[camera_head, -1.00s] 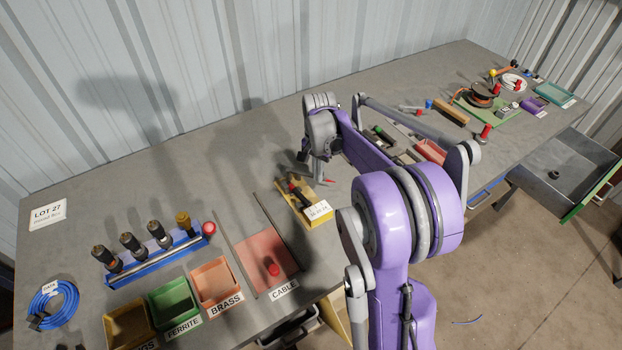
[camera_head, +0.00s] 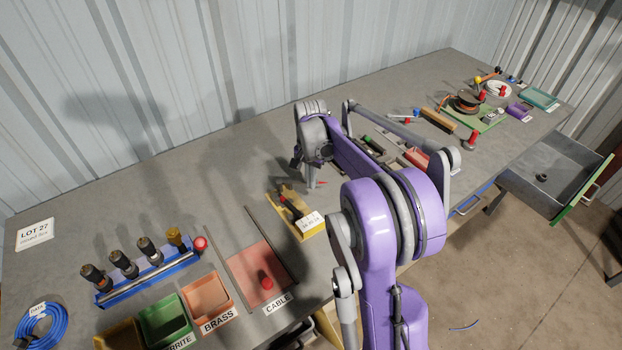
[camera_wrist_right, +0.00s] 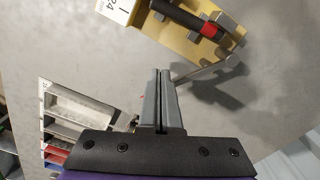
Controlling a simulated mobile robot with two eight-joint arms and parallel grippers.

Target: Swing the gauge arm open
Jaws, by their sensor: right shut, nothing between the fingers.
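The gauge (camera_head: 288,212) is a yellow block with a white label, lying on the bench left of my right gripper (camera_head: 311,184). In the right wrist view the gauge (camera_wrist_right: 183,40) is at the top, with a black cylinder with a red band on it. A thin grey metal strip (camera_wrist_right: 206,72), seemingly the gauge arm, sticks out from it toward my fingers. My right gripper (camera_wrist_right: 162,74) is shut and empty, its fingertips close to the strip's end. I cannot tell whether they touch. My left gripper is not in view.
A red cable tray (camera_head: 255,283), brass bin (camera_head: 208,297) and green ferrite bin (camera_head: 165,322) line the front edge. A blue rack (camera_head: 150,277) with several dark connectors stands behind them. Beyond my right arm is a grey divided tray (camera_head: 385,152). The bench behind the gauge is clear.

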